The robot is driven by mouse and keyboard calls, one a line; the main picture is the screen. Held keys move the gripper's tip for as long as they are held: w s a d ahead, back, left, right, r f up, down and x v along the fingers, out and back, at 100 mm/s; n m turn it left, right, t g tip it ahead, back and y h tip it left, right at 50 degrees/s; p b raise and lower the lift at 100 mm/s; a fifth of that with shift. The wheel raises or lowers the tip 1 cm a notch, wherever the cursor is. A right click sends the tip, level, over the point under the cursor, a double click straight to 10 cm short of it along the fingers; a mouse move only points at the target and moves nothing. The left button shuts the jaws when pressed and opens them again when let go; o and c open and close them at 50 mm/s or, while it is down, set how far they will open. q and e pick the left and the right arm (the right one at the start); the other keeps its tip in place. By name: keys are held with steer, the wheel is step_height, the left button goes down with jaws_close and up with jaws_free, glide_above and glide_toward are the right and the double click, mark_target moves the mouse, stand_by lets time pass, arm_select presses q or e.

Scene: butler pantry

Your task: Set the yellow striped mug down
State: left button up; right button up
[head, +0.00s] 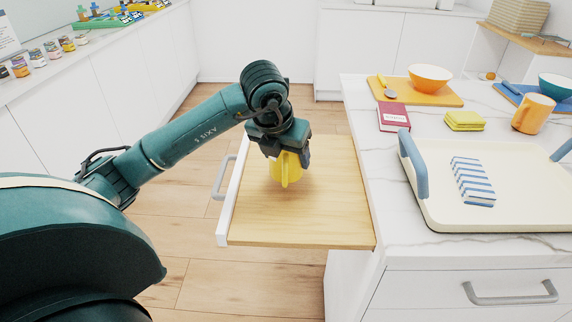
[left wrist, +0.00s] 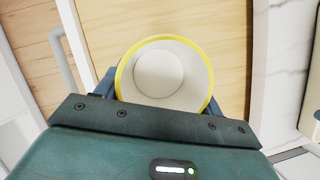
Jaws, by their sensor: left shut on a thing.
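The yellow mug (head: 287,172) is in my left gripper (head: 283,152), over a pull-out wooden board (head: 310,220) in the head view. The gripper is shut on the mug from above and hides its upper part. In the left wrist view the mug (left wrist: 165,74) shows from above, upright, with a yellow rim and an empty white inside, between the fingers. I cannot tell whether its base touches the board, and its stripes are not clear. My right gripper is not in view.
The board is otherwise bare. The marble counter at right holds a cream tray (head: 520,215) with a striped cloth (head: 472,181), a red book (head: 393,117), a yellow cloth (head: 465,121), an orange mug (head: 533,113) and an orange bowl (head: 429,78).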

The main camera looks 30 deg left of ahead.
arm_select(q)
steer(key=shift+f, duration=1.35)
steer(key=shift+f, duration=0.15)
steer(key=o, duration=1.2)
steer(key=shift+o, duration=0.2)
steer(key=v, duration=1.2)
steer(key=shift+p, duration=0.4)
